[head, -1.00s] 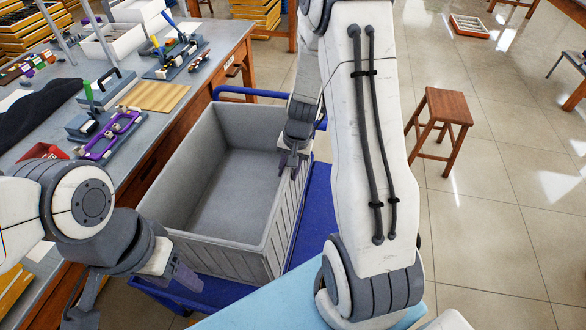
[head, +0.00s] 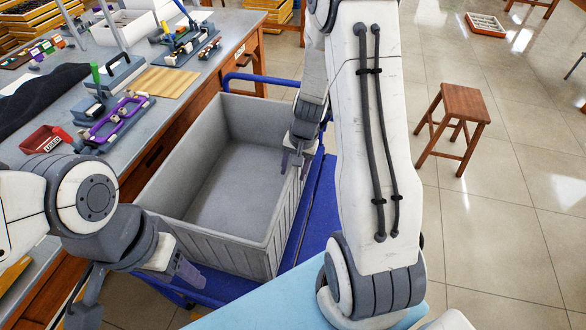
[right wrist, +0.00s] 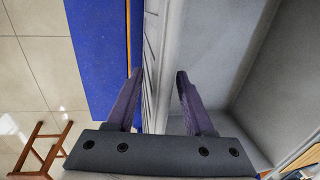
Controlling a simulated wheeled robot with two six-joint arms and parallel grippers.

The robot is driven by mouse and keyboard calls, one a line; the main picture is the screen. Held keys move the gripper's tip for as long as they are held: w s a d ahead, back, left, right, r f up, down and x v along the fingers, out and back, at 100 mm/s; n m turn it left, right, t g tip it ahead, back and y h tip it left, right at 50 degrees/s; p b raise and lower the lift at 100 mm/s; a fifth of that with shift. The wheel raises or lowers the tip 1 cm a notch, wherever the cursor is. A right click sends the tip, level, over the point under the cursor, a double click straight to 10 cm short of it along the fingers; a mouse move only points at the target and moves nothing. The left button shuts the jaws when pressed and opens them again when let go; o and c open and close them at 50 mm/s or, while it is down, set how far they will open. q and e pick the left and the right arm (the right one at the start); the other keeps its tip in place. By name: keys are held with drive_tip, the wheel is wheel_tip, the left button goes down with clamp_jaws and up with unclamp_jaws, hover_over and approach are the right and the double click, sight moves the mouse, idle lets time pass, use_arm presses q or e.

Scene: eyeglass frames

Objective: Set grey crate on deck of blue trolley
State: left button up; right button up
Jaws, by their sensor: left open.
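The grey crate (head: 230,180) is open-topped, empty and upright over the blue trolley (head: 318,215), whose deck shows along the crate's right side and at its front-left. I cannot tell whether the crate's base touches the deck. My right gripper (head: 293,164) is at the crate's right wall. In the right wrist view its two fingers (right wrist: 158,92) lie either side of that wall (right wrist: 152,50), one outside and one inside; whether they press on it is unclear. My left gripper (head: 135,292) is open and empty, in front of the crate's front-left corner, one finger near the front wall.
The grey workbench (head: 215,68) with eyeglass frames and fixtures runs close along the crate's left side. The trolley's blue handle (head: 262,78) stands behind the crate. A wooden stool (head: 463,104) is on the right. Tiled floor (head: 500,220) is clear around it.

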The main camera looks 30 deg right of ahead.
drive_tip(key=shift+r, duration=0.1)
wheel_tip(320, 180, up, 12)
drive_tip(key=s+d+p, duration=0.1)
drive_tip(key=p, duration=0.2)
drive_tip(key=s+a+r+n, duration=0.3)
drive_tip(key=s+a+n, duration=0.1)
drive_tip(key=a, duration=0.5)
drive_tip(key=s+a+r+n, duration=0.2)
drive_tip(key=s+a+n, duration=0.2)
drive_tip(key=a, duration=0.4)
drive_tip(key=s+a+r+n, duration=0.1)
drive_tip(key=s+a+n, duration=0.2)
drive_tip(key=s, duration=0.3)
drive_tip(key=s+a+r+n+g, duration=0.1)
drive_tip(key=s+a+n, duration=0.2)
drive_tip(key=s+n, duration=0.2)
drive_tip(key=shift+s+a+r, duration=0.2)
drive_tip(key=shift+s+a, duration=0.05)
drive_tip(key=shift+s, duration=0.45)
